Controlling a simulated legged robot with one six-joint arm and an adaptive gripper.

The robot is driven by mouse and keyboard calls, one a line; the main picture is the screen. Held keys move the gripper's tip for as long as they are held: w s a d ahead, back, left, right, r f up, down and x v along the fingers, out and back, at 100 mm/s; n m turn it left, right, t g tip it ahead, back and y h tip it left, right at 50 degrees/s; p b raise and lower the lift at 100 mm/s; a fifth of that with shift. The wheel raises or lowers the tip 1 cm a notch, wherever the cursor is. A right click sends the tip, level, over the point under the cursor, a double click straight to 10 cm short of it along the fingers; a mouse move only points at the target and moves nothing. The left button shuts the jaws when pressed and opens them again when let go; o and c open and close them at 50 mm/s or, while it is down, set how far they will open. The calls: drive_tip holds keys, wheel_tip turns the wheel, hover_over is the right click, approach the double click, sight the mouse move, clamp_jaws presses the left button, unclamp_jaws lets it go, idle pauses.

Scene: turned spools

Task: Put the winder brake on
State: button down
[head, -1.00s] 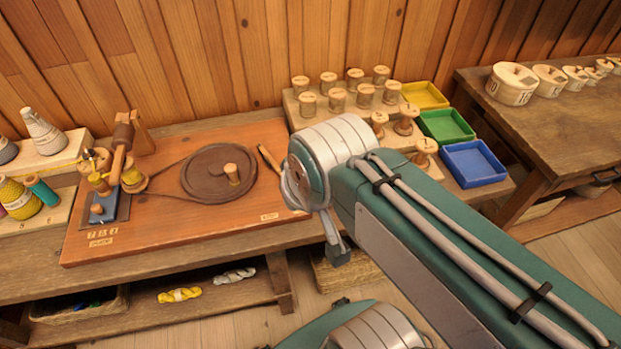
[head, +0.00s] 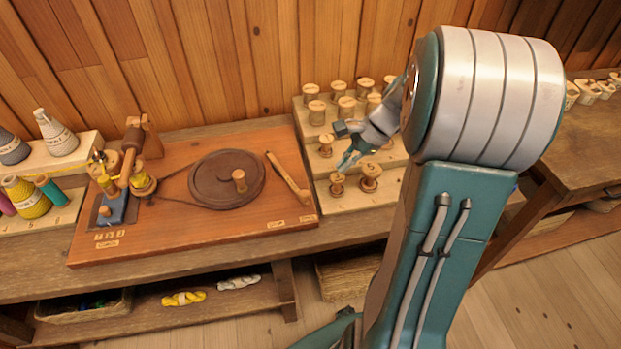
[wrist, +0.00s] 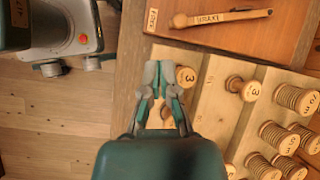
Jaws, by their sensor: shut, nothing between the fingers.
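The winder board (head: 235,222) carries a dark round wheel (head: 226,180) with a wooden crank knob (head: 239,180). A wooden brake lever (head: 288,176) lies at the board's right side, its knobbed end toward the front edge. In the wrist view the lever (wrist: 222,17) has dark lettering and a pivot at its right end. A small label (wrist: 152,20) sits beyond its knob, near the board's edge. My gripper (head: 348,162) is over the spool rack, right of the lever and apart from it. In the wrist view its fingers (wrist: 160,72) are closed and empty.
The stepped spool rack (head: 385,195) holds several spools. One spool (head: 337,184) stands just below my fingertips. Yarn cones (head: 55,133) stand at the far left. My arm hides the coloured trays.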

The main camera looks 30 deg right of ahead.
drive_tip(key=d+f+m+t+y, duration=0.1)
drive_tip(key=d+f+m, duration=0.3)
drive_tip(key=d+f, duration=0.1)
drive_tip(key=shift+w+d+y, duration=0.3)
drive_tip(key=shift+d+y, duration=0.1)
drive_tip(key=shift+d, duration=0.3)
drive_tip(key=shift+a, duration=0.1)
drive_tip(key=x, duration=0.9)
drive_tip(key=shift+w+f, duration=0.1)
drive_tip(key=shift+w, duration=0.05)
drive_tip(key=a, duration=0.1)
drive_tip(key=w+a, duration=0.1)
drive_tip(key=a, duration=0.1)
drive_tip(key=shift+w+a+f, duration=0.1)
drive_tip(key=shift+w+f, duration=0.1)
drive_tip(key=shift+f, duration=0.2)
drive_tip(key=shift+w+a, duration=0.2)
drive_tip(key=shift+a, duration=0.3)
drive_tip(key=shift+m, duration=0.3)
